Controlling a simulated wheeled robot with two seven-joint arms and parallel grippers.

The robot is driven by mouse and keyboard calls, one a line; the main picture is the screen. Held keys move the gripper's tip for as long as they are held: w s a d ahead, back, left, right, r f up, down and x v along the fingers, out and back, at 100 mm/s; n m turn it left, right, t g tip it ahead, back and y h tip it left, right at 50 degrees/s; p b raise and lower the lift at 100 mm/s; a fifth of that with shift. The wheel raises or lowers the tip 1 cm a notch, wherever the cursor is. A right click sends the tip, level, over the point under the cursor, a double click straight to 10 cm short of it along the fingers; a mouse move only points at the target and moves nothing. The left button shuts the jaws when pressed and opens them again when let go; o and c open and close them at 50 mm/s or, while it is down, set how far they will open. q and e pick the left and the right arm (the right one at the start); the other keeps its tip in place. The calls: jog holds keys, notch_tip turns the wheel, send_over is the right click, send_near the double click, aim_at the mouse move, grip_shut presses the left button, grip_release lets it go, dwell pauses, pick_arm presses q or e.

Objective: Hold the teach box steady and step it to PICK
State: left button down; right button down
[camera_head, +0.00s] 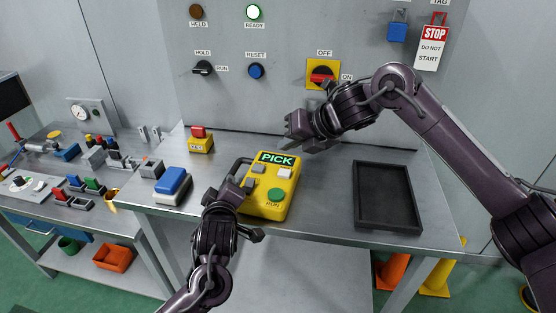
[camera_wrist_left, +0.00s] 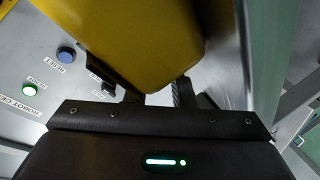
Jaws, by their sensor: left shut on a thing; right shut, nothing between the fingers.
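The yellow teach box (camera_head: 273,207) lies on the metal table, and its green-on-dark screen reads PICK. It has two grey-white buttons and a green RUN button (camera_head: 276,194). My left gripper (camera_head: 243,186) is at the left side of the box, shut on its dark handle (camera_head: 237,167). In the left wrist view the yellow box (camera_wrist_left: 140,40) fills the upper middle, above the left fingers (camera_wrist_left: 160,92). The exact grip is partly hidden. My right gripper (camera_head: 300,144) is shut and empty, just above and behind the box's screen end, apart from the box.
A black tray (camera_head: 388,226) is to the right. A blue-topped block (camera_head: 172,185) and a yellow box with a red button (camera_head: 200,141) are to the left. The back panel has a lit READY lamp (camera_head: 254,12) and a HOLD/RUN switch (camera_head: 203,68). A STOP tag (camera_head: 433,47) hangs at upper right.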

pick_arm(q)
jog(key=shift+s+f, duration=0.1)
jog(key=shift+f, duration=0.2)
dwell(0.4)
jog(key=c, duration=1.4)
grip_release()
jog(key=shift+c, duration=0.2)
jog(key=shift+o, duration=1.4)
jog(key=shift+r, duration=0.1)
jog(key=shift+d, duration=0.1)
pick_arm(e)
jog(key=shift+d, duration=0.1)
pick_arm(q)
jog(key=shift+r, duration=0.1)
